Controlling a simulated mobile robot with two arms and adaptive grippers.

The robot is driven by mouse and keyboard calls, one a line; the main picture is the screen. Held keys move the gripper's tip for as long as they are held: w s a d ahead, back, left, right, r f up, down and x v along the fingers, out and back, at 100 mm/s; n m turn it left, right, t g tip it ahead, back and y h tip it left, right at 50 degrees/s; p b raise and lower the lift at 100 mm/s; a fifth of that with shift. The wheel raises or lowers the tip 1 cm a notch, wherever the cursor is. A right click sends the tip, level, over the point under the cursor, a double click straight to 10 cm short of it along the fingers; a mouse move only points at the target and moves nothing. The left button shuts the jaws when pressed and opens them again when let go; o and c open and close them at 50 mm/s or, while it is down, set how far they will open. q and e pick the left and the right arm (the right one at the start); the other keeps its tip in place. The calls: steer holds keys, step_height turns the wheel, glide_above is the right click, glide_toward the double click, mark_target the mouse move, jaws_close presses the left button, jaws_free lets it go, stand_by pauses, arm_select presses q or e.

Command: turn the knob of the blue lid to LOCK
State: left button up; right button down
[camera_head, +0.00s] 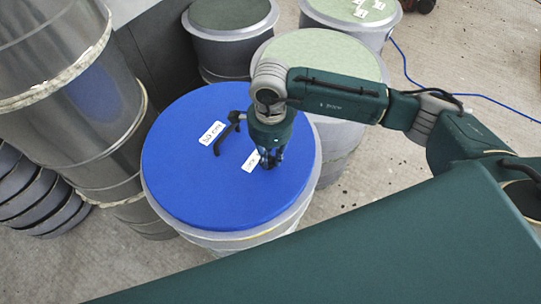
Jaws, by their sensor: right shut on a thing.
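The blue lid (205,192) is a round disc on top of a grey drum-like mould, near the middle of the head view. Two white labels lie on it: one (212,132) at the upper left and one (250,161) beside my gripper; their print is too small to read surely. My right gripper (268,163) points down onto the lid, right of its centre, with its fingers shut on what I take to be the knob. The fingers hide the knob, so its pointing direction cannot be told. My left gripper is not in view.
Tall metal moulds (75,100) stand close at the left. Green-topped moulds (335,50) stand behind the lid, and a dark green one (230,15) at the back. A blue cable (440,88) crosses the concrete floor at the right.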

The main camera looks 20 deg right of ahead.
mark_target(271, 160)
steer(key=shift+f+m+b, duration=0.2)
steer(key=shift+m+b, duration=0.2)
steer(key=shift+b, duration=0.35)
steer(key=shift+r, duration=0.25)
steer(key=c, duration=1.6)
jaws_free()
steer(key=shift+r, duration=0.3)
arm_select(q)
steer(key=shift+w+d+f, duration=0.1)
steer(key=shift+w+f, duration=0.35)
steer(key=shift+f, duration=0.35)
arm_select(e)
step_height(271, 160, up, 11)
steer(key=shift+r, duration=0.2)
